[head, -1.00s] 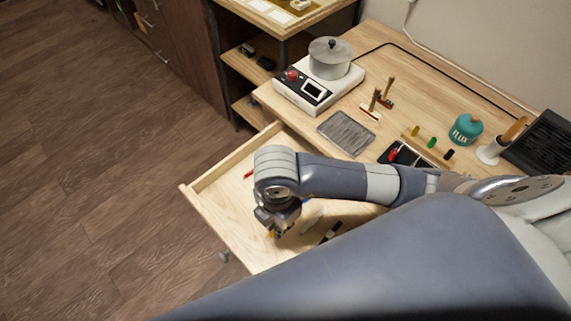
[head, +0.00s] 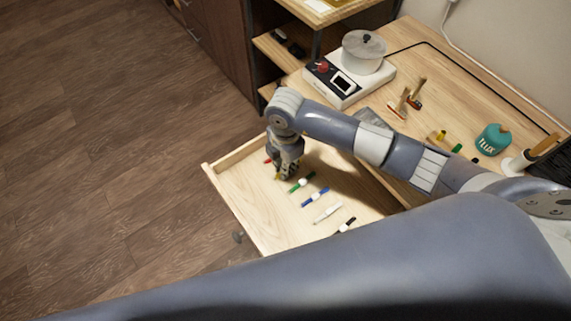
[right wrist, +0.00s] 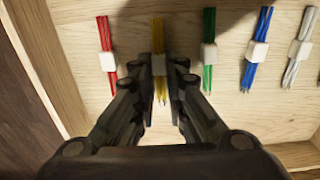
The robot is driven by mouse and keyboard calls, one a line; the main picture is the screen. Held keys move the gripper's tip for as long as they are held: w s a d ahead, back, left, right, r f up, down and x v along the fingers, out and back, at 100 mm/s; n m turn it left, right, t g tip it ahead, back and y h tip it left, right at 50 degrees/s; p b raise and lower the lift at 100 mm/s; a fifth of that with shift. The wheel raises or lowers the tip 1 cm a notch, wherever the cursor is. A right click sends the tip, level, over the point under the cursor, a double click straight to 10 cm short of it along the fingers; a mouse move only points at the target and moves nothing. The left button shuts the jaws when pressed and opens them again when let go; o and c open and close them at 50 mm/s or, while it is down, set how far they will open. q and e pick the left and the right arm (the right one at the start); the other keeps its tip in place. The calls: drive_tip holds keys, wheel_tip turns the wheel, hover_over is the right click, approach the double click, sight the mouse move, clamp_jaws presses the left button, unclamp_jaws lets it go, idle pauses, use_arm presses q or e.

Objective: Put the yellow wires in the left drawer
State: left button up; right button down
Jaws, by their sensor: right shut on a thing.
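My right gripper (head: 281,176) points down into the open wooden drawer (head: 249,222). It is shut on the yellow wires (head: 277,177), a thin bundle with a pale band. The yellow bundle is at or just above the drawer floor; I cannot tell which. Its middle is partly covered by the fingers. My left gripper is not in view.
Blue (head: 315,197), white (head: 328,213) and black (head: 345,226) bundles lie in a row in the drawer. The desk above holds a hot plate (head: 338,84) with a pot, brushes and a teal flux bottle (head: 493,140). Drawer walls stand close to the gripper.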

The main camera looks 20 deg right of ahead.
drive_tip(key=shift+f, duration=0.2)
drive_tip(key=shift+f, duration=0.1)
drive_tip(key=c, duration=1.6)
unclamp_jaws()
wheel_tip(320, 180, up, 12)
